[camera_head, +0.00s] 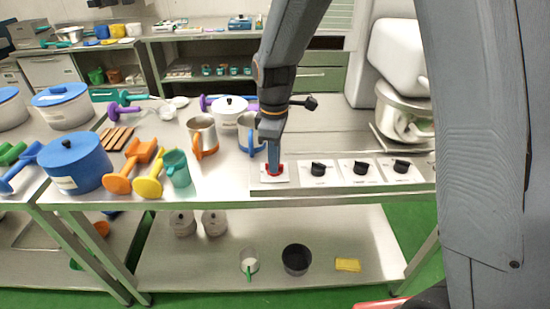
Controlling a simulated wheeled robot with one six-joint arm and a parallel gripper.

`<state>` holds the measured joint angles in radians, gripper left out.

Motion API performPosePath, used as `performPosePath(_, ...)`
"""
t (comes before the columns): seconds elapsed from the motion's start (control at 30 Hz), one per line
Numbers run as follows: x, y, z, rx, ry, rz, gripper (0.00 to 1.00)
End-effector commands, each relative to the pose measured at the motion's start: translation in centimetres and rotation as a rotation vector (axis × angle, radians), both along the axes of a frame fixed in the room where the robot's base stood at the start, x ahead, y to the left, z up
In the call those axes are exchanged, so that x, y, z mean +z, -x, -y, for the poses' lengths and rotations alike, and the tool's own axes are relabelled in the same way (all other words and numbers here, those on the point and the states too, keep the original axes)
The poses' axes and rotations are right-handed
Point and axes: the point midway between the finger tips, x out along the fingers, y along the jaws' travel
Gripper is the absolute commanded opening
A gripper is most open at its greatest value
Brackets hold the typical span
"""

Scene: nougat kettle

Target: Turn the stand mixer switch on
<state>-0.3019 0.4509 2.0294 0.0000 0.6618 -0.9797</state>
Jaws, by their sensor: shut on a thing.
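Three black knobs on white plates, the nearest one (318,169) among them, continue the row to the right. Metal jugs (201,135), a teal cup (177,168), a yellow scoop (150,182) and a blue pot (75,162) stand to the left. The tabletop behind the knobs is clear.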

Motion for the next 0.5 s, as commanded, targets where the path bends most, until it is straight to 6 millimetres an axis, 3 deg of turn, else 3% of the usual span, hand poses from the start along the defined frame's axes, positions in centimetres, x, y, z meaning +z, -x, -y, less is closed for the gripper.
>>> performPosePath(0.5,0.18,0.01,-0.02,-0.490,0.000,0.000,0.00)
